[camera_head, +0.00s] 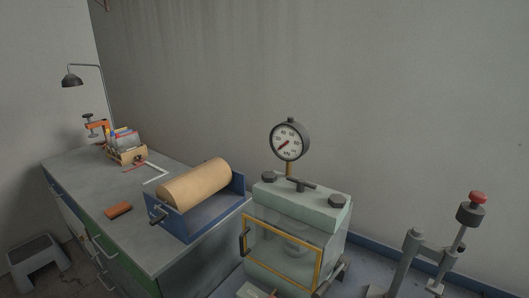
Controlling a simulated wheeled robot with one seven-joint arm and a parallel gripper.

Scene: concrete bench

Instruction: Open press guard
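The press (300,204) is a pale green machine at the lower middle, with a round dial gauge (290,140) on a brass stem above it. Its guard (318,265) is a clear panel in a yellow frame across the front. The guard looks shut, with its frame lying close against the press front. A dark handle (245,240) stands at the left edge of the guard. A round grey part shows dimly behind the panel. The bottom of the guard area is partly cut off by the picture edge. My gripper is not in view.
A grey-topped bench (137,226) runs along the left, bearing a brown paper roll (195,184) in a blue holder just left of the press. A grey post assembly with a red knob (478,197) stands at right. A step stool (38,262) is at lower left.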

